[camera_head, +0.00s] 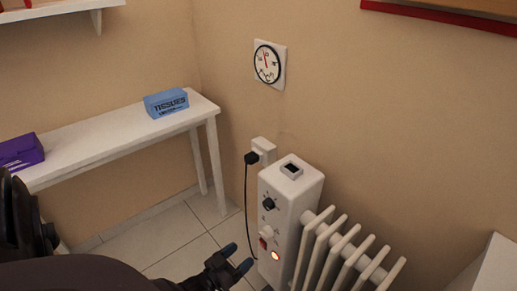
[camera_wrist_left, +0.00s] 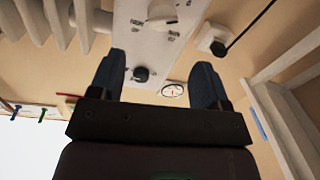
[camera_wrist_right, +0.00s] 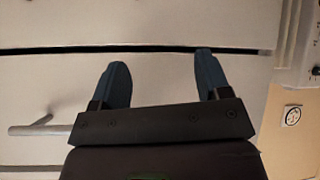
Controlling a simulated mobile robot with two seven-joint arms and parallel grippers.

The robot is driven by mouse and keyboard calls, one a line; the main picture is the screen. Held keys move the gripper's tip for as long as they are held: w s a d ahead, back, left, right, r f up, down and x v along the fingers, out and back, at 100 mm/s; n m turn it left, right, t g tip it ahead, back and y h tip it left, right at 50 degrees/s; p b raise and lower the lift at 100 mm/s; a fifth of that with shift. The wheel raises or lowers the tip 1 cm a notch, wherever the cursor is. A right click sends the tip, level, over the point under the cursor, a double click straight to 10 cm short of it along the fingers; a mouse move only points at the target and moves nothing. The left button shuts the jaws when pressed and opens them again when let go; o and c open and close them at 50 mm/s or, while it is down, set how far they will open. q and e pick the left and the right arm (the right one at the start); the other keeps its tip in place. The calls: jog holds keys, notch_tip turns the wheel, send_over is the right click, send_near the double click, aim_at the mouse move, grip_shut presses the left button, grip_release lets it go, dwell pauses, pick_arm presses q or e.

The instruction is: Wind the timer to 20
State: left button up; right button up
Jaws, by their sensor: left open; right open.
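A round white dial with a black rim and a red pointer (camera_head: 268,64) is on the wall above the heater. The white heater (camera_head: 302,188) has a dark knob (camera_head: 269,204), a white knob below it (camera_head: 266,231) and a lit orange lamp. I cannot tell for sure which of these is the timer. My left gripper (camera_head: 237,257) is open and empty, low at the left of the heater's front panel. In the left wrist view the dark knob (camera_wrist_left: 141,73) shows between the fingers, apart from them. My right gripper (camera_wrist_right: 162,60) is open and empty before pale drawers.
A black plug and cable (camera_head: 251,158) join a wall socket beside the heater. A white table (camera_head: 110,138) at the left bears a blue tissue box (camera_head: 166,102) and a purple box (camera_head: 20,150). Heater fins (camera_head: 345,250) stand right of the panel. A drawer handle (camera_wrist_right: 40,127) shows.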

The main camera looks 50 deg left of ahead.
aim_at(264, 235)
pick_arm(q)
jog(key=shift+w+f+b, duration=0.1)
jog(key=shift+w+b, duration=0.8)
jog(key=shift+w, duration=4.45)
pick_arm(e)
jog(key=shift+w+a+f+n, duration=0.2)
jog(key=shift+w+n, duration=0.1)
jog(key=shift+w, duration=0.1)
pick_arm(q)
jog(key=c, duration=0.9)
jog(key=shift+o, duration=0.2)
pick_arm(e)
jog(key=shift+s, duration=0.3)
jog(key=shift+w, duration=0.25)
jog(key=shift+s, duration=0.1)
pick_arm(q)
jog(key=o, duration=0.9)
jog(key=shift+c, duration=0.2)
pick_arm(e)
jog(key=shift+s+d, duration=0.1)
jog(key=shift+s, duration=0.05)
